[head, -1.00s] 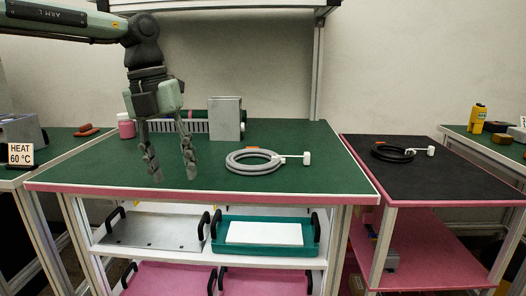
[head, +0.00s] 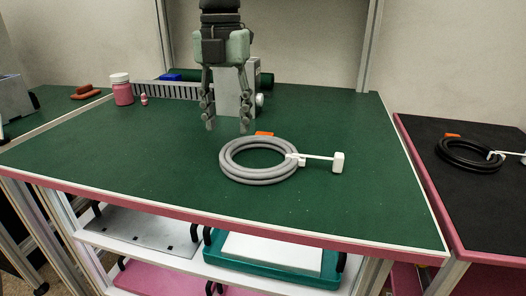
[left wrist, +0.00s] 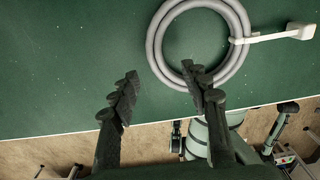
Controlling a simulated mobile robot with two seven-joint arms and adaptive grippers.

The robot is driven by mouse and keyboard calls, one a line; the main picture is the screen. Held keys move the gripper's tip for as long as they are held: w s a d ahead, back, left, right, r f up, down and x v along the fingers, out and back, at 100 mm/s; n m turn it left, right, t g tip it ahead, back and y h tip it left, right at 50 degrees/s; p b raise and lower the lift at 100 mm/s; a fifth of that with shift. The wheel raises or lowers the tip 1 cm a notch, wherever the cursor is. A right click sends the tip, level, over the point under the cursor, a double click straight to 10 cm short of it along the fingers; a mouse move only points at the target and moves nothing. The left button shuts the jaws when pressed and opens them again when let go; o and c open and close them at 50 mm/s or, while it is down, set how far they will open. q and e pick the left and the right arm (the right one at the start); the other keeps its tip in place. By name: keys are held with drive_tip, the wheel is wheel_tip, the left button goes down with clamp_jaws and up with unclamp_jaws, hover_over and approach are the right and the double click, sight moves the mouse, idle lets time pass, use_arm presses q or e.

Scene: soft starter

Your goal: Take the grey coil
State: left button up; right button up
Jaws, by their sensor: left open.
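The grey coil (head: 239,176) lies flat on the green table top (head: 120,160), with a white tie and tag (head: 337,162) sticking out to its right. In the left wrist view the coil (left wrist: 153,40) is at the upper middle, its tag (left wrist: 300,31) at the upper right. My left gripper (head: 227,126) points down, open and empty, above the table and near the coil's upper left in the head view. In the left wrist view one finger of the gripper (left wrist: 163,84) overlaps the coil's lower part. They look apart. My right gripper is not in view.
A grey metal block (head: 236,92) stands behind the gripper. A pink jar (head: 121,90), a small pink bottle (head: 144,99) and a slotted grey rail (head: 172,91) are at the back left. A black coil (head: 468,157) lies on the black table at right. The green table's front is clear.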

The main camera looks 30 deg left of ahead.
sight(227, 147)
use_arm(q)
drive_tip(key=f, duration=0.3)
drive_tip(key=a+f, duration=0.1)
drive_tip(key=shift+w+f+p, duration=0.3)
drive_tip(key=shift+f, duration=0.5)
drive_tip(key=shift+w, duration=0.1)
drive_tip(key=c, duration=1)
clamp_jaws()
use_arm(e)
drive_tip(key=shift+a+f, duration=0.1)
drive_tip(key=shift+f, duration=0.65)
